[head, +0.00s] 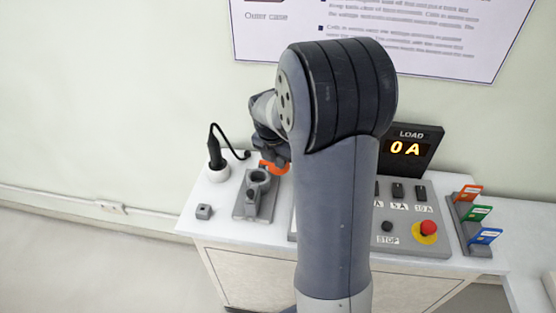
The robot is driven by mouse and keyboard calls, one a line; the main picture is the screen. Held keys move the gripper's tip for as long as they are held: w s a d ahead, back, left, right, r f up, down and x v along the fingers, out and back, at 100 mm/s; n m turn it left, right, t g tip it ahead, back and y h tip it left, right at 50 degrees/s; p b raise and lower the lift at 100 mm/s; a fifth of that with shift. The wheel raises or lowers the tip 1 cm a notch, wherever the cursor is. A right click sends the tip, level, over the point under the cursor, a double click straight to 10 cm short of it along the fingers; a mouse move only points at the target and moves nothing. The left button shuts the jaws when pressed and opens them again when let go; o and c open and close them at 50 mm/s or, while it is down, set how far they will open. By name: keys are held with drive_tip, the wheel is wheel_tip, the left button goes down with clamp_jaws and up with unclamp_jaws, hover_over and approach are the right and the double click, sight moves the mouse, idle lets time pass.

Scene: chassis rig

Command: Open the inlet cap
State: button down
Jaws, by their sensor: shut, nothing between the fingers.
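A grey inlet fixture (254,203) stands on the white bench, with a round upright part at its top. An orange, round-edged piece (273,168) shows just behind and right of it; it looks like the inlet cap, but I cannot tell whether it is open. My gripper (275,158) is a dark shape just above the orange piece, partly hidden by my arm. It is shut with nothing held. Whether it touches the orange piece cannot be seen.
A black plug-like tool (215,150) with a cable stands in a white holder at left. A small grey block (204,212) sits in front. At right are a control panel with a red button (427,229), a LOAD display (411,148) reading 0 A, and coloured tags (480,213).

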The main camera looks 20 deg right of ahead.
drive_tip(key=shift+d, duration=0.2)
drive_tip(key=shift+w+d+r+p, duration=0.1)
drive_tip(key=shift+w+d+p, duration=0.2)
drive_tip(key=shift+d+p, duration=0.25)
drive_tip(key=shift+w+d+p, duration=0.4)
drive_tip(key=shift+w+p, duration=0.1)
drive_tip(key=shift+p, duration=0.1)
drive_tip(key=shift+w+d, duration=0.1)
